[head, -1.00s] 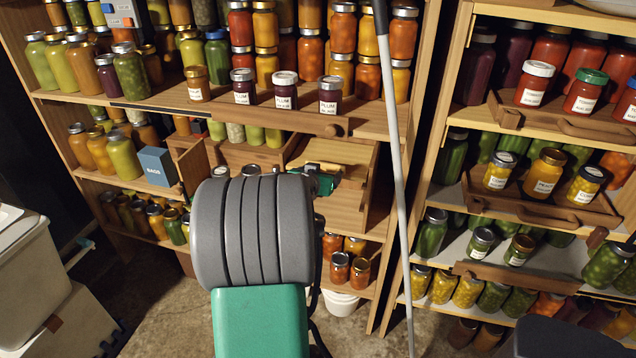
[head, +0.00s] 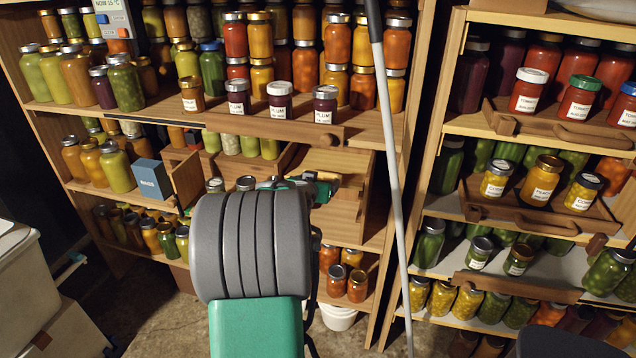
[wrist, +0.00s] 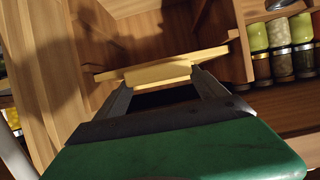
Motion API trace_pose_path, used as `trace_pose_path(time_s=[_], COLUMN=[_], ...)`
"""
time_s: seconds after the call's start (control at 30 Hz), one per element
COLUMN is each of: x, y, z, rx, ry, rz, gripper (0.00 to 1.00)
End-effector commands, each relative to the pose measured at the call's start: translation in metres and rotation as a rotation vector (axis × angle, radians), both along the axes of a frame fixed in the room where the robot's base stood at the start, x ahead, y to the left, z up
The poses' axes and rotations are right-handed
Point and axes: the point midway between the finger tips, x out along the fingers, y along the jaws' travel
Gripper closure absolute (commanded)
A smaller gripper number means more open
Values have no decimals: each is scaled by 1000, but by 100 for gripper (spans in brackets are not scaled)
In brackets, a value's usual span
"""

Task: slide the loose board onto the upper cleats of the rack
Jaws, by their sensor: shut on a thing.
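The loose board shows in the wrist view as a pale strip (wrist: 160,75) with a thicker block at its middle, lying across my fingertips. My gripper (wrist: 163,84) is shut on that block, one finger toward each end. In the head view, my wrist hides most of the hold; a small pale part of the board (head: 327,176) shows beside my green gripper (head: 308,187). The board is in front of an open wooden bay of the left rack (head: 365,125). I cannot make out the upper cleats or tell whether the board touches them.
Plum jars (head: 281,100) stand on the shelf above the bay. A blue box (head: 151,178) and jars are to its left. A pale pole (head: 388,130) stands upright just right of the bay. Another full rack (head: 447,100) is further right.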

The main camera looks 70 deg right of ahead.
Motion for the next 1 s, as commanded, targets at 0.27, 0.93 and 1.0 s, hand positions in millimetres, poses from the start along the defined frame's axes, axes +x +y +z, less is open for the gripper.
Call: trace_pose_path(time_s=[0.27, 0.93, 1.0], x=[0, -3, -5], y=[-1, 25, 39], z=[-3, 9, 15], rx=[-4, -3, -3], ry=[-2, -2, -2], rz=[0, 3, 3], gripper=[88, 0, 0])
